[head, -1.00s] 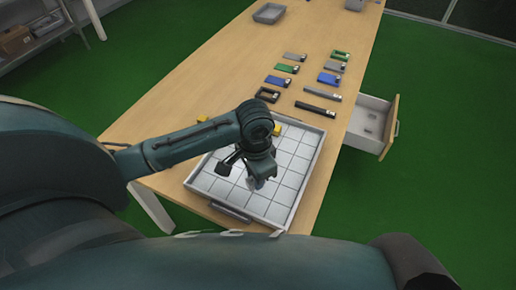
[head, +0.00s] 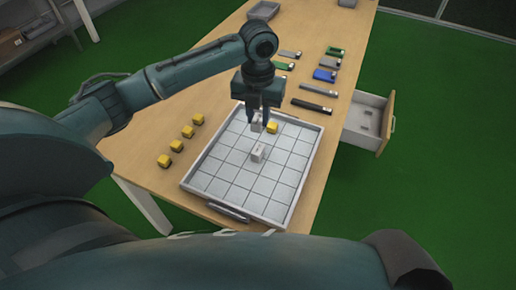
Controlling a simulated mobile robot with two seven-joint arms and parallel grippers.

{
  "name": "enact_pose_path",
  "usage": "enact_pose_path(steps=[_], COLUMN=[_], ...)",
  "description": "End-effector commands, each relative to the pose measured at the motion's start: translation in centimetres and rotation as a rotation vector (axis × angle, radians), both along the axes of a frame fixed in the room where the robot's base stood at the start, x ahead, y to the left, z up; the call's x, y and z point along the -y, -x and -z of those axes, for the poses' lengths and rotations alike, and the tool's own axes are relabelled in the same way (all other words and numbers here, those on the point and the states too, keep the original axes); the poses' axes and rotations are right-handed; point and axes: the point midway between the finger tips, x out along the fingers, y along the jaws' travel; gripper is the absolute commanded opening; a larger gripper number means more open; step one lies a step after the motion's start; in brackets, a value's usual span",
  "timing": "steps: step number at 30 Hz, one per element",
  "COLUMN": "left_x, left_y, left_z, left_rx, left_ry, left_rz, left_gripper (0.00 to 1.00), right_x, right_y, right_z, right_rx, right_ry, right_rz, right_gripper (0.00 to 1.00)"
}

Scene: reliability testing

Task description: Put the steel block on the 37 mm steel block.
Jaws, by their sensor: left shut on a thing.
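A grey steel block (head: 258,152) stands on the white gridded tray (head: 232,190), a little behind its middle. My left gripper (head: 264,124) points down over the back part of the tray. It is shut on another small grey steel block (head: 257,127), partly hidden by the fingers. I cannot tell whether this held block touches the tray. It is behind the standing block and apart from it. I cannot tell by size which block is the 37 mm one. My right gripper is not in view.
Several yellow cubes (head: 187,131) line the table left of the tray. Flat coloured parts and dark bars (head: 313,106) lie behind it. An open drawer (head: 366,122) juts out at the right.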

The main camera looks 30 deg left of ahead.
Motion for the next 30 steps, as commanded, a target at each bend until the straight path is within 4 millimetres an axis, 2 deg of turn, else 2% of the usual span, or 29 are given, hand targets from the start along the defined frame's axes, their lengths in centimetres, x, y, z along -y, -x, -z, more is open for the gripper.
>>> enact_pose_path(steps=[5,12,17,24,30], left_x=[-0.2,-0.3,-0.3,-0.2,-0.3], left_y=[-0.4,-0.4,-0.4,-0.4,-0.5], left_z=[-0.1,3.6,5.1,8.8,9.4], left_rx=[0.0,-0.001,0.0,0.0,0.004], left_ry=[0.001,0.001,0.0,0.002,0.0], left_rz=[0.121,0.133,0.133,0.132,0.133], left_gripper=[0.0,0.0,0.0,0.0,0.0], right_x=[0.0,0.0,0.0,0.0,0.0], right_y=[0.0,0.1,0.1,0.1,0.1], right_z=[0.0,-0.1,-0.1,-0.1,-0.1], right_rx=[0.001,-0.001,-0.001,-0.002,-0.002], right_ry=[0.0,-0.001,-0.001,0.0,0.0], right_rz=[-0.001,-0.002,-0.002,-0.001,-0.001], right_gripper=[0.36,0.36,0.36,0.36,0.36])
